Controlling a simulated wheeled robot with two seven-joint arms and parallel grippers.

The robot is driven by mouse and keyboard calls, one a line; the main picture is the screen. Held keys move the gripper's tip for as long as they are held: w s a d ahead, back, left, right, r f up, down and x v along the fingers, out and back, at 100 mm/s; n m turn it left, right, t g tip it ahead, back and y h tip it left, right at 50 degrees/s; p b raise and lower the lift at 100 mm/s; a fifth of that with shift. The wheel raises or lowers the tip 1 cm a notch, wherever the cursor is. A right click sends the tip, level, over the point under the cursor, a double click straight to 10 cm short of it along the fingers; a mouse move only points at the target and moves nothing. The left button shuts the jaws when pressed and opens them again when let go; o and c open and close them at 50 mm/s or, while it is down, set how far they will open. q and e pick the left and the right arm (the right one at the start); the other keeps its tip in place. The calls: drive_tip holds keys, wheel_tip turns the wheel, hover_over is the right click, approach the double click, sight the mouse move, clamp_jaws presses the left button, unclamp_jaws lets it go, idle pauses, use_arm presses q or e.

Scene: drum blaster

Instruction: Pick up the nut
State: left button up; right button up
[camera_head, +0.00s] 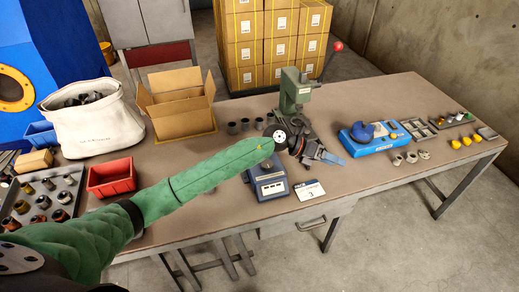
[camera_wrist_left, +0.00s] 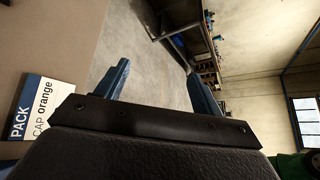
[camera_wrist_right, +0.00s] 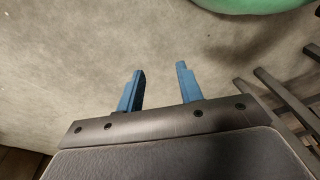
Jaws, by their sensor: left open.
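I cannot single out the nut with certainty. Small grey metal ring-like pieces (camera_head: 411,157) lie near the table's front edge, right of centre. More small metal and brown parts sit in a tray (camera_head: 72,187) at the far left. My left gripper (camera_head: 326,155) is open and empty above the middle of the table, left of the grey pieces and near the blue device. Its spread blue fingers also show in the left wrist view (camera_wrist_left: 160,84). My right gripper (camera_wrist_right: 162,82) has its blue fingers apart, with nothing between them and bare floor behind. It does not show in the head view.
A blue scale (camera_head: 268,184) and a number card (camera_head: 310,190) stand below my left arm. A green press (camera_head: 291,92) is behind the gripper. A blue device (camera_head: 372,139) stands to the right. A red bin (camera_head: 110,176), white bag (camera_head: 97,125) and open carton (camera_head: 180,104) are left.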

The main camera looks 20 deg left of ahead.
use_arm(q)
drive_tip(key=w+a+m+y, duration=0.1)
drive_tip(key=w+a+y, duration=0.2)
drive_tip(key=a, duration=0.5)
drive_tip(key=w+a+f+g+y, duration=0.1)
drive_tip(key=w+a+y, duration=0.3)
drive_tip(key=a+y, duration=0.2)
drive_tip(key=w+a+f+m+y, duration=0.1)
drive_tip(key=w+a+y, duration=0.2)
drive_tip(key=a, duration=0.8)
drive_tip(key=shift+w+f+m+y, duration=0.2)
drive_tip(key=shift+m+y, duration=0.1)
drive_tip(key=shift+y, duration=0.5)
drive_tip(key=f+p, duration=0.1)
drive_tip(key=f, duration=0.1)
drive_tip(key=a+f+p, duration=0.1)
drive_tip(key=f+p, duration=0.3)
drive_tip(key=shift+a+f, duration=0.25)
drive_tip(key=shift+f, duration=0.15)
drive_tip(key=shift+w+f, duration=0.1)
drive_tip(key=shift+f, duration=0.3)
drive_tip(key=c, duration=1.2)
use_arm(e)
drive_tip(key=s+d+f, duration=0.4)
drive_tip(key=s+f, duration=0.2)
drive_tip(key=f, duration=0.1)
drive_tip(key=shift+s+d, duration=0.3)
drive_tip(key=shift+s, duration=0.1)
